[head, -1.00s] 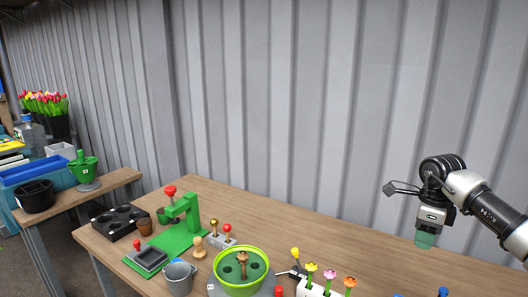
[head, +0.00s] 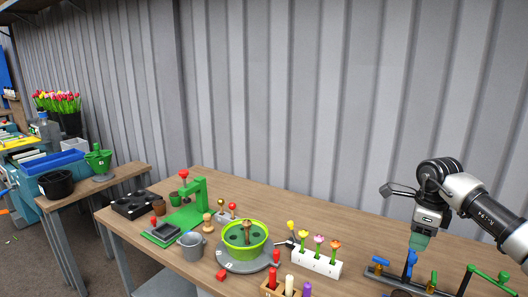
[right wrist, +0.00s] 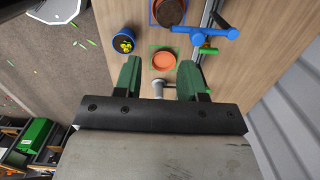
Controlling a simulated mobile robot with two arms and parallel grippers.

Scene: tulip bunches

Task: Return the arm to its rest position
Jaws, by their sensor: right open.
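My right arm comes in from the right edge of the head view, over the wooden bench (head: 330,215). My right gripper (head: 419,243) points down with green fingers and hangs above the bench's right part. In the right wrist view the two green fingers (right wrist: 160,68) are apart with nothing held between them. An orange round dish (right wrist: 163,61) shows on the bench beyond the fingertips. My left gripper is not in view.
Blue and green tools (head: 411,262) stand on the bench below the right gripper. A white block with several flowers (head: 318,262), a lime-rimmed pot (head: 245,255) and a green press (head: 193,190) stand to the left. A corrugated wall (head: 300,100) rises behind.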

